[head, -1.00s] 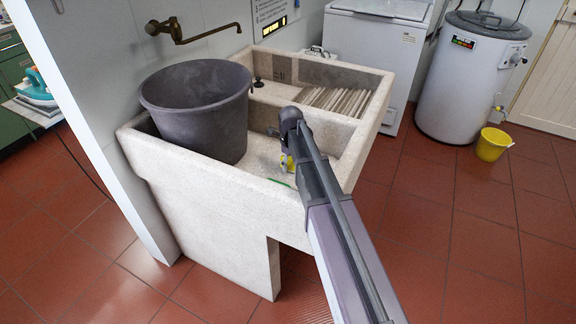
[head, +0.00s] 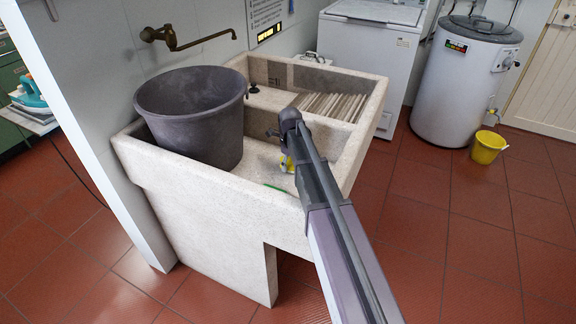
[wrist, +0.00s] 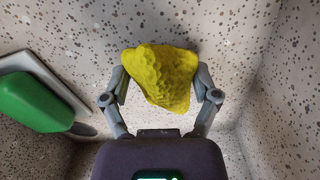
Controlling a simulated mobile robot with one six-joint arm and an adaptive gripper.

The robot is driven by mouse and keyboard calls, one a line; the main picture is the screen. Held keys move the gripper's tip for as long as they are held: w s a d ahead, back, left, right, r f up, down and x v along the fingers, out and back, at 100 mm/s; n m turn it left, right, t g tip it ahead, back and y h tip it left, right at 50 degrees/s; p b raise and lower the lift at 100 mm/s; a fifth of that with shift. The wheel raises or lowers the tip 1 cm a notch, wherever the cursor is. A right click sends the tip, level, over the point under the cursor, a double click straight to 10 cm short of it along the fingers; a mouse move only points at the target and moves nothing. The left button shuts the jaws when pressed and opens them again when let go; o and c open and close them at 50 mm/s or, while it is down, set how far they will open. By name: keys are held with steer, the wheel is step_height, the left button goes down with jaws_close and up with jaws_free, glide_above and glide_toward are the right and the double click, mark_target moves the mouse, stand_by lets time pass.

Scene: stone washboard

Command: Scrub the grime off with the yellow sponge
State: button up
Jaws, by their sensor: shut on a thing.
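The yellow sponge (wrist: 160,75) is between the two fingers of my gripper (wrist: 160,98) in the wrist view, and the gripper is shut on it. Speckled stone of the washboard sink (wrist: 230,30) lies behind the sponge; I cannot tell whether the sponge touches it. In the head view my gripper is mostly hidden behind my arm, inside the front basin of the stone sink (head: 190,208). A bit of yellow, likely the sponge (head: 287,164), shows beside the arm there. I cannot make out any clear patch of grime.
A dark grey tub (head: 192,115) stands in the basin's left part. A green object (wrist: 35,105) lies at the left in the wrist view. The ribbed washboard (head: 328,106) is in the far basin. A brass tap (head: 185,40) juts above the tub.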

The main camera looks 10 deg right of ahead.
steer(key=shift+w+d, duration=0.65)
steer(key=shift+w, duration=0.2)
steer(key=shift+w, duration=0.15)
steer(key=shift+w+d, duration=1)
steer(key=shift+w, duration=0.3)
steer(key=shift+r+p, duration=3)
steer(key=shift+p, duration=0.1)
steer(key=shift+r, duration=0.1)
steer(key=shift+r+p, duration=1.45)
steer(key=shift+p, duration=0.05)
steer(key=shift+s, duration=0.1)
